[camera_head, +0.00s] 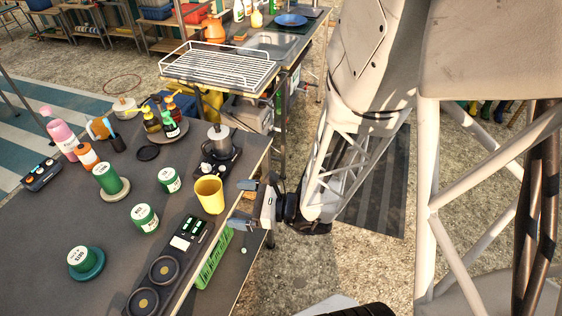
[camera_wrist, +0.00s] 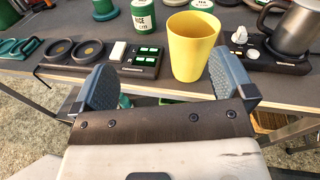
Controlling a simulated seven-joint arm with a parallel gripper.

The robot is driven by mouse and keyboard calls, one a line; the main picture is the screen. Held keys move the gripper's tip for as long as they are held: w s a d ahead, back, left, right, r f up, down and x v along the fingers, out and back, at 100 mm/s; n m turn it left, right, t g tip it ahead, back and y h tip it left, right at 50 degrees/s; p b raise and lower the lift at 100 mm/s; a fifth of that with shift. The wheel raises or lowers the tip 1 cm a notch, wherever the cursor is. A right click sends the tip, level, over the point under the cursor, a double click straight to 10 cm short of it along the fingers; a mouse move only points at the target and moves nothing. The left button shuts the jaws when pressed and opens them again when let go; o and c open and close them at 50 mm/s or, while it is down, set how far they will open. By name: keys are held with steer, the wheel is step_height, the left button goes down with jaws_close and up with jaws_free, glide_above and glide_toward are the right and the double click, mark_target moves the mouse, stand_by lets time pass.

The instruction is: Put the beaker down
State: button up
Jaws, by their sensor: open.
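The yellow beaker (camera_head: 209,195) stands upright on the dark table near its right edge. In the wrist view the beaker (camera_wrist: 193,47) is just beyond my fingertips, right of centre between them. My gripper (camera_head: 243,204) is open and empty at the table edge, to the right of the beaker. Its two blue-grey fingers (camera_wrist: 163,78) are spread wide, and a gap shows between them and the beaker in the head view.
A black control panel (camera_head: 190,232) with round pads lies in front of the beaker, and a burner with a metal pot (camera_head: 218,141) stands behind it. Green tins (camera_head: 145,217) stand to the left. A wire rack (camera_head: 222,66) is farther back.

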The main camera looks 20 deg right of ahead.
steer(key=s+a+r+n+g+h, duration=0.2)
steer(key=s+r+n+g+h, duration=0.2)
steer(key=s+r+n+g, duration=0.75)
steer(key=w+d+r+n+t+h, duration=0.2)
steer(key=d+r+n+t+h, duration=0.2)
steer(key=d+r+n+h, duration=0.5)
steer(key=r+n+h, duration=0.1)
steer(key=n, duration=0.1)
steer(key=shift+w+d+n+t+h, duration=0.15)
steer(key=shift+d+n+t+h, duration=0.15)
steer(key=shift+n+t+h, duration=0.1)
stand_by(0.4)
